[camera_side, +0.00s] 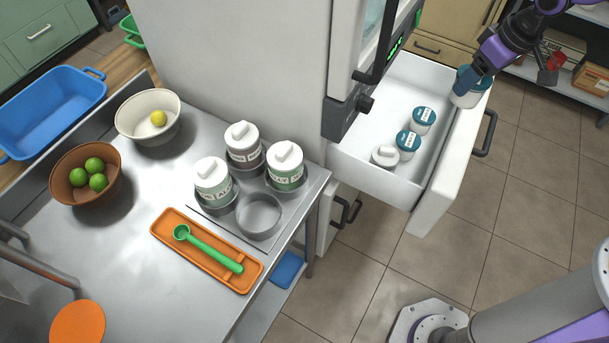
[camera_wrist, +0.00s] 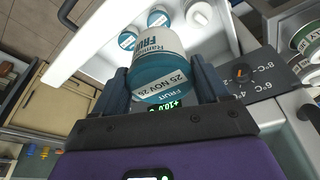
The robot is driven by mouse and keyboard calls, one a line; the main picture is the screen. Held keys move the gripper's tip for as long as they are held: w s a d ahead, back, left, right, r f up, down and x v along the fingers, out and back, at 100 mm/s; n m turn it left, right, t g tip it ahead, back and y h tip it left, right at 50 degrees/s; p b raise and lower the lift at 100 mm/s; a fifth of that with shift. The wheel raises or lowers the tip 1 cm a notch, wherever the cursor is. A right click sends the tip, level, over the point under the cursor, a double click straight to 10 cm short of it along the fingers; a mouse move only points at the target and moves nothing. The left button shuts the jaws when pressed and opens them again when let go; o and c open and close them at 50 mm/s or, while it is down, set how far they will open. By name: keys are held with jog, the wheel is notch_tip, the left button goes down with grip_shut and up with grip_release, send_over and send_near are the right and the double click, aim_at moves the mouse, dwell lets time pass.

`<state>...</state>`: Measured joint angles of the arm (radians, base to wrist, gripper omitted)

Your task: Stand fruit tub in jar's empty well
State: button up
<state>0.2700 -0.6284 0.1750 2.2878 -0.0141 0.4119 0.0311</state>
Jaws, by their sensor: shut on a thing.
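My gripper (camera_side: 468,82) is shut on the fruit tub (camera_side: 466,97), a white tub with a teal lid, over the right side of the open drawer. In the wrist view the tub (camera_wrist: 160,60) sits between both fingers, and its label reads FRUIT and 25 NOV. The empty well (camera_side: 260,216) is an open grey ring at the front of the jar rack on the steel counter, far left of my gripper. Three white-lidded jars stand in the other wells: left jar (camera_side: 212,183), back jar (camera_side: 242,145), right jar (camera_side: 285,167).
The open drawer (camera_side: 372,120) holds two teal-lidded tubs (camera_side: 408,143) and a white-lidded one (camera_side: 384,157). The tall cabinet (camera_side: 265,70) stands behind the rack. An orange tray (camera_side: 190,255) with a green scoop (camera_side: 208,250) lies left of the empty well. Two fruit bowls stand farther left.

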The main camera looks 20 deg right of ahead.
jog(key=s+a+n+g+y, duration=0.1)
jog(key=s+a+n, duration=0.45)
jog(key=a, duration=0.55)
jog(key=s+a+f+n+g, duration=0.15)
jog(key=s+a+n, duration=0.45)
jog(key=a, duration=0.6)
jog(key=s+a+n+g+y, duration=0.15)
jog(key=s+a+n, duration=0.25)
jog(key=a+n, duration=0.5)
jog(key=shift+m+h, duration=0.25)
jog(key=shift+m, duration=0.7)
jog(key=w+a+f, duration=0.2)
jog(key=a+f, duration=0.1)
jog(key=a, duration=0.1)
jog(key=w+a+f, duration=0.3)
jog(key=a, duration=0.2)
jog(key=w+a+f, duration=0.2)
jog(key=a+f, duration=0.1)
jog(key=a, duration=0.1)
jog(key=shift+w+a+f, duration=0.3)
jog(key=shift+a+f, duration=0.1)
jog(key=shift+f, duration=1.45)
jog(key=shift+f, duration=0.15)
